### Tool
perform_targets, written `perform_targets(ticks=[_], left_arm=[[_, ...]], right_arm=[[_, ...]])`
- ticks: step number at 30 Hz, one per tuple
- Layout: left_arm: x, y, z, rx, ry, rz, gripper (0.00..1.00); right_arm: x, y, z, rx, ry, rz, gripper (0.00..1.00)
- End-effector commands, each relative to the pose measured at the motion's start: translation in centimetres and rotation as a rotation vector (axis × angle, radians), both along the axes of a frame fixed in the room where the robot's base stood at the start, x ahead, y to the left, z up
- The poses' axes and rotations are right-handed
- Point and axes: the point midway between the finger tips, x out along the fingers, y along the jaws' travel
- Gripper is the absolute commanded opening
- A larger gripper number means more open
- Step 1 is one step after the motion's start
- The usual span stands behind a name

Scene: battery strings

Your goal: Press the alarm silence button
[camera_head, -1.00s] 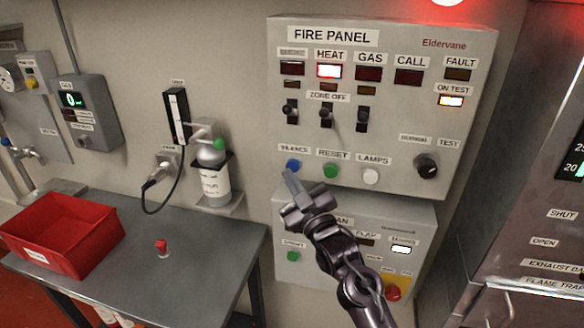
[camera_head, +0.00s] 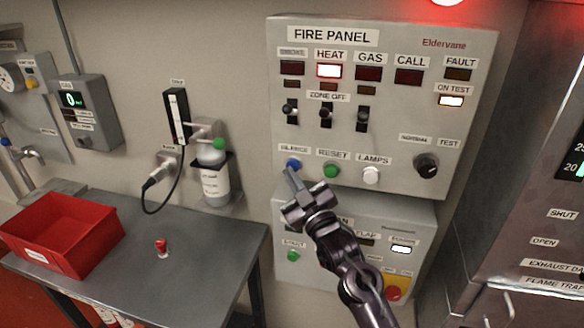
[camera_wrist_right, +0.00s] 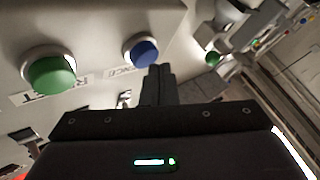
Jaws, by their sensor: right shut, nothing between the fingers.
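The blue silence button (camera_head: 293,164) is at the lower left of the fire panel (camera_head: 400,130), under the label "SILENCE". It also shows in the right wrist view (camera_wrist_right: 142,53), just beyond the fingertips. My right gripper (camera_head: 289,172) is shut and empty, with its tips just below the blue button in the head view. In the right wrist view the shut fingers (camera_wrist_right: 158,72) end close to the button; whether they touch it I cannot tell. My left gripper is out of view.
The green reset button (camera_head: 331,170) and white lamps button (camera_head: 371,175) sit right of the blue one. A lower panel (camera_head: 420,215) is below. A bottle (camera_head: 214,185), a red bin (camera_head: 85,225) and a small red object (camera_head: 162,246) on the grey table are to the left.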

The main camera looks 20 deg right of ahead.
Motion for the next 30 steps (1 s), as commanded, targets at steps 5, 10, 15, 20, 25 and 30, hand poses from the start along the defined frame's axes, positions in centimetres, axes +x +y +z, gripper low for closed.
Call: perform_targets(ticks=[5, 10, 15, 20, 25, 30], left_arm=[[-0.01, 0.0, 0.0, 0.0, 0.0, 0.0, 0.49], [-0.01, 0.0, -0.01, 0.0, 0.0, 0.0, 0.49], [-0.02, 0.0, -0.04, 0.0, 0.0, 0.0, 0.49], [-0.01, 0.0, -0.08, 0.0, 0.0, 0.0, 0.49], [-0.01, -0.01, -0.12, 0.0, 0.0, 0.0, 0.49], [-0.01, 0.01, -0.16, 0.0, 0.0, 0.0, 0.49]], right_arm=[[0.03, -0.03, 0.03, 0.0, 0.0, 0.0, 0.0], [0.04, -0.04, 0.03, 0.0, 0.0, 0.0, 0.0], [0.17, -0.12, 0.04, 0.0, -0.001, 0.0, 0.0], [0.33, -0.22, 0.06, 0.0, -0.001, 0.0, 0.0], [0.5, -0.34, 0.03, 0.0, -0.001, 0.0, 0.0], [0.68, -0.46, 0.0, 0.0, 0.0, 0.0, 0.0]])
